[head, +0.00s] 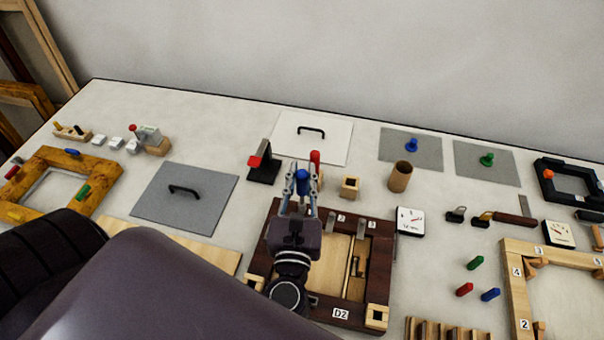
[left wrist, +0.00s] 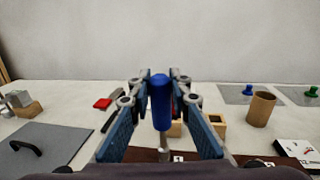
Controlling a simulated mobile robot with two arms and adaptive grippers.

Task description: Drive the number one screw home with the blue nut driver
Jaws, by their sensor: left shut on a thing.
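The number one screw is not visible behind the gripper. Number labels (head: 341,218) show on the frame's far rail. My right gripper is not in view.
A red-handled tool (head: 315,157) stands just behind the blue driver. A small wooden block (head: 349,187), a cardboard tube (head: 400,177) and a black stand with a red top (head: 263,165) are nearby. A dial gauge (head: 410,221) lies right of the frame.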

